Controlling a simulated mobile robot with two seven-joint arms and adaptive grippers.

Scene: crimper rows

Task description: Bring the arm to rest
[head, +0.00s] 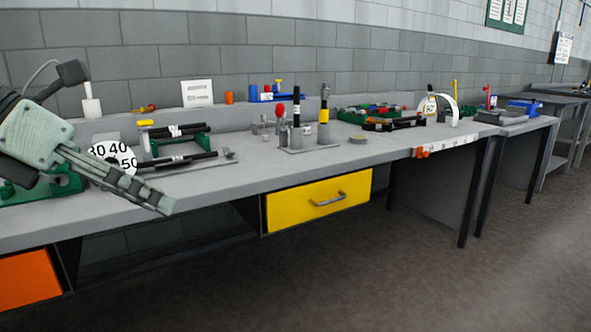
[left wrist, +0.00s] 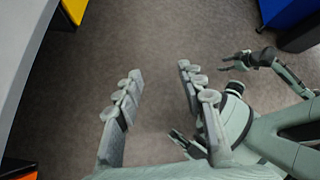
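My left gripper (head: 163,204) comes in from the left in the head view, in front of the workbench (head: 230,186) and over its front edge. In the left wrist view its two fingers (left wrist: 160,74) stand wide apart. Only bare floor (left wrist: 155,110) shows between them, so it is open and empty. My right gripper (left wrist: 232,62) shows small at the upper right of the left wrist view, away from the bench. Its fingers look parted, with nothing seen between them. It is not in the head view.
The bench carries a round number sign (head: 113,156), black-handled tools in a green rack (head: 180,140), a grey stand with upright tools (head: 310,138) and a green tray (head: 365,112). A yellow drawer (head: 318,202) is in the bench front. The floor (head: 400,280) in front is clear.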

